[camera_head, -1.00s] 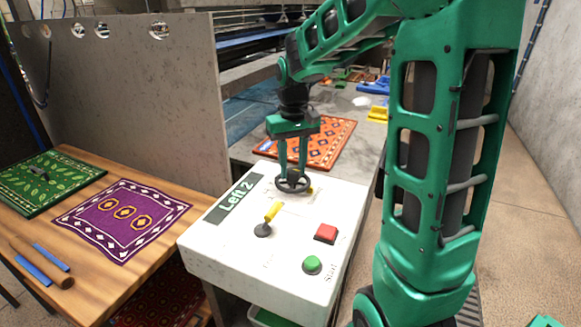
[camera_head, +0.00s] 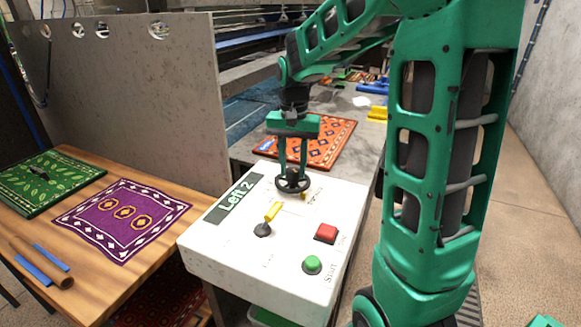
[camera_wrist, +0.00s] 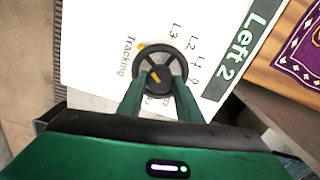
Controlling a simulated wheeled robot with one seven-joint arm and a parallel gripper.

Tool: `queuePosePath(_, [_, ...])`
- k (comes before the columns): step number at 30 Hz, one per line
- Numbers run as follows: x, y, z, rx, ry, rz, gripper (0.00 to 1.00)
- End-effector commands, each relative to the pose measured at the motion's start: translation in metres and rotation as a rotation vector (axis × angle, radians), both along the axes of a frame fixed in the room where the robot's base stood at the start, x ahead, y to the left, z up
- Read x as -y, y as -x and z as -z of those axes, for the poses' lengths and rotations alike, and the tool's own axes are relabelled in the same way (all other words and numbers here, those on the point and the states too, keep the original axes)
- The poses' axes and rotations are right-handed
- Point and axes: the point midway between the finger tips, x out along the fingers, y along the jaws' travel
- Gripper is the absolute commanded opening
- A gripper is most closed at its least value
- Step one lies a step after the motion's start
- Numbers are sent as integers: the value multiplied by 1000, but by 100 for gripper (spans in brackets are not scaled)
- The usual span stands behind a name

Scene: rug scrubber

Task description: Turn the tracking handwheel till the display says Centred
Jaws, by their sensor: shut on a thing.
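The black tracking handwheel (camera_head: 293,181) sits at the far end of the white control box (camera_head: 215,243). It also shows in the wrist view (camera_wrist: 161,53), with a yellow mark and spokes. My gripper (camera_head: 292,172) points down from above and is shut on the handwheel; its green fingers reach the wheel in the wrist view (camera_wrist: 160,85). The display (camera_head: 235,199) on the box reads "Left 2". Printed marks including L2 and L3 and the word "Tracking" lie around the wheel.
The box also carries a yellow-handled lever (camera_head: 272,211), a red button (camera_head: 326,233) and a green button (camera_head: 312,264). An orange rug (camera_head: 330,145) lies behind it. A wooden table (camera_head: 150,235) with a purple rug (camera_head: 122,217) and a green rug (camera_head: 45,178) stands left.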

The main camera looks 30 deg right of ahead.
Motion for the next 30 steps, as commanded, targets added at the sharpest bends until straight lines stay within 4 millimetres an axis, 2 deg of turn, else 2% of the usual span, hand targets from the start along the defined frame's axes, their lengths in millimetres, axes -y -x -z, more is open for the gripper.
queuePosePath(6, [0,-1,-1,2,1,187,10])
queuePosePath(15, [-1,-1,-1,3,1,373,10])
queuePosePath(30, [-1,-2,-1,5,0,466,10])
